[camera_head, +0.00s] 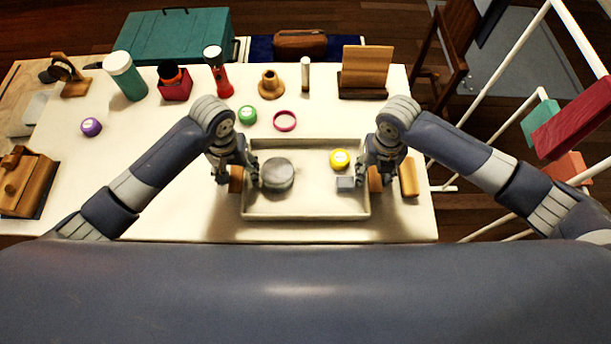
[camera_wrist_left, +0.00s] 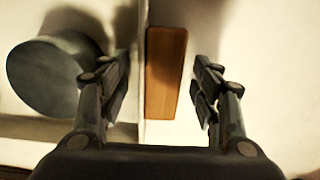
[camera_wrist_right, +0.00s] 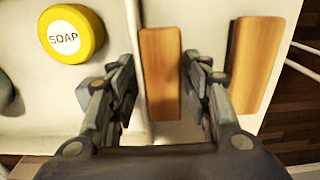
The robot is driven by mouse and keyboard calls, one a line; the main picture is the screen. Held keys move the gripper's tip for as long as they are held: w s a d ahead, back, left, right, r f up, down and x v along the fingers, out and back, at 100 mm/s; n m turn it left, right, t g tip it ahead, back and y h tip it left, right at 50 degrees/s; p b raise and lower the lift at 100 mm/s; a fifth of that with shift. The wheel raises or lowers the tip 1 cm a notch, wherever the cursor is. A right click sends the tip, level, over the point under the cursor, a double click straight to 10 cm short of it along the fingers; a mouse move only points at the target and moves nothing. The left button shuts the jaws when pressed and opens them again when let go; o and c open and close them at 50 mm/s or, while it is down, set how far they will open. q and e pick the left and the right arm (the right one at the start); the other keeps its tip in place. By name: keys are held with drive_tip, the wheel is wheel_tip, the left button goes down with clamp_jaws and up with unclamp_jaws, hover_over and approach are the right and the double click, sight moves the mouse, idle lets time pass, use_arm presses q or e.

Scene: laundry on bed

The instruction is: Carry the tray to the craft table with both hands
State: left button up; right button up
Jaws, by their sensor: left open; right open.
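A cream tray (camera_head: 305,213) with wooden side handles lies on a white table.
A loose wooden block (camera_head: 408,177) lies just right of my right gripper. Behind the tray are a pink ring (camera_head: 285,121), a green puck (camera_head: 248,114) and a wooden stand (camera_head: 365,72). A white rack (camera_head: 480,135) stands right of the table.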

use_arm(q)
drive_tip(key=shift+f, duration=0.2)
use_arm(e)
drive_tip(key=shift+f, duration=0.15)
use_arm(q)
drive_tip(key=c, duration=0.9)
use_arm(e)
drive_tip(key=c, duration=0.9)
use_arm(q)
clamp_jaws()
use_arm(e)
clamp_jaws()
use_arm(q)
drive_tip(key=shift+r, duration=0.15)
